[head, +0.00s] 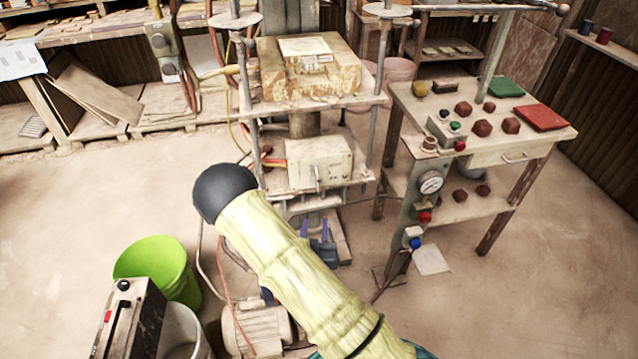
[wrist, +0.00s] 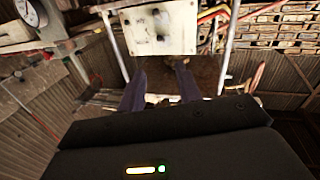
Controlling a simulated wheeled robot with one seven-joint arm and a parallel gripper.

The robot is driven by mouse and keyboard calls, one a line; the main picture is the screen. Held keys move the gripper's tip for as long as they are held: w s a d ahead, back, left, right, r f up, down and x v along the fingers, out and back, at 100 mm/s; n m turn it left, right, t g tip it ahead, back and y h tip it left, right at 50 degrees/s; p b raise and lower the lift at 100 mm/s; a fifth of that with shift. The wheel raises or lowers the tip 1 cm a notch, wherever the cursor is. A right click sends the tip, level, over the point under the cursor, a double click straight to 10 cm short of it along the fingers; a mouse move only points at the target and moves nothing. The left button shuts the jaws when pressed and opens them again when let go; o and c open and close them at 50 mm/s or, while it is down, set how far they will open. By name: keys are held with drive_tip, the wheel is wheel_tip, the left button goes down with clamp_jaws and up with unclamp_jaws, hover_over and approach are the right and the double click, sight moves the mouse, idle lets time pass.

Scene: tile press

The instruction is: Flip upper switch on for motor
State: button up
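A cream switch box (head: 320,163) sits on the lower shelf of the press, with a small lever-like part (head: 317,178) on its front. Its panel shows at the top of the wrist view (wrist: 178,38), with small dark marks or controls too blurred to read. I cannot tell which is the upper switch or its position. My gripper (head: 315,229) is below and in front of the box, partly hidden by my arm. In the wrist view its two dark fingers (wrist: 160,88) are apart with nothing between them, pointing toward the panel without visible contact. A grey motor (head: 257,328) lies on the floor.
A table (head: 492,152) with red lumps and a pressure gauge (head: 431,182) stands to the right. A green bucket (head: 160,267) and a control unit (head: 130,318) stand at lower left. Hoses and cables run beside the press. The floor at left is clear.

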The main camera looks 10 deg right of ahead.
sight(318, 181)
drive_tip(key=shift+w, duration=0.15)
drive_tip(key=b+x, duration=0.6)
drive_tip(key=x, duration=1.1)
drive_tip(key=shift+w, duration=0.15)
drive_tip(key=shift+c, duration=0.4)
clamp_jaws()
